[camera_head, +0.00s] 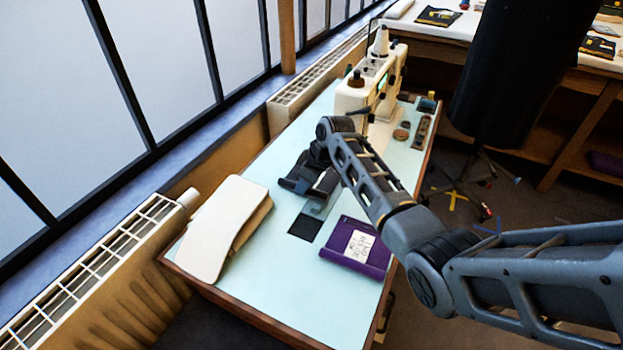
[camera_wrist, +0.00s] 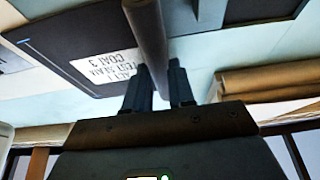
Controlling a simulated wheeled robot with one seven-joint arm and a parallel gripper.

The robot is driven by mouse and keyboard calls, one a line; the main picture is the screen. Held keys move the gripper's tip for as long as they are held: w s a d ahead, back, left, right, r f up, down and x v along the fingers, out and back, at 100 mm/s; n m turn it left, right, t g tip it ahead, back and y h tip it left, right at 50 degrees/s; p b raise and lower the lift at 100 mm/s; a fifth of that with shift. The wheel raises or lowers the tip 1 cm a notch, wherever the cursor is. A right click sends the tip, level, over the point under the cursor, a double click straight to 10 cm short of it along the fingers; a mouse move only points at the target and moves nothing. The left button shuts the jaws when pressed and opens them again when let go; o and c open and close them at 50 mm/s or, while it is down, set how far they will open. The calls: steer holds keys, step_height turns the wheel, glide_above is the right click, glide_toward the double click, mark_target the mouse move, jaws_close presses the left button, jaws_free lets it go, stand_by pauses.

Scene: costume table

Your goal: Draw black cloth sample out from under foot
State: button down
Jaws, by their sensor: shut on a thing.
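My gripper (camera_head: 318,190) is low over the pale blue table, in front of the sewing machine (camera_head: 368,85). In the wrist view, its two fingers (camera_wrist: 161,85) are closed around a dark bar-like piece. The black cloth sample (camera_wrist: 75,52) shows there as a dark sheet with a white label printed with text. The bar passes across its right part; how they join is unclear. In the head view, my wrist hides most of what is held. A flat black square (camera_head: 304,227) shows on the table just in front of my gripper. The machine's foot is hidden behind my arm.
A purple folder (camera_head: 338,252) with a white label lies at the table's right edge. A cream padded board (camera_head: 225,222) lies at the left. Small round items (camera_head: 401,134) sit right of the machine. A radiator (camera_head: 90,270) and windows line the left side.

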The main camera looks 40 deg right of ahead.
steer(key=shift+s+a, duration=0.15)
steer(key=shift+a, duration=0.3)
steer(key=c, duration=0.9)
jaws_free()
steer(key=v, duration=0.7)
steer(key=shift+r, duration=0.2)
steer(key=shift+s+r, duration=0.1)
steer(key=shift+r, duration=0.1)
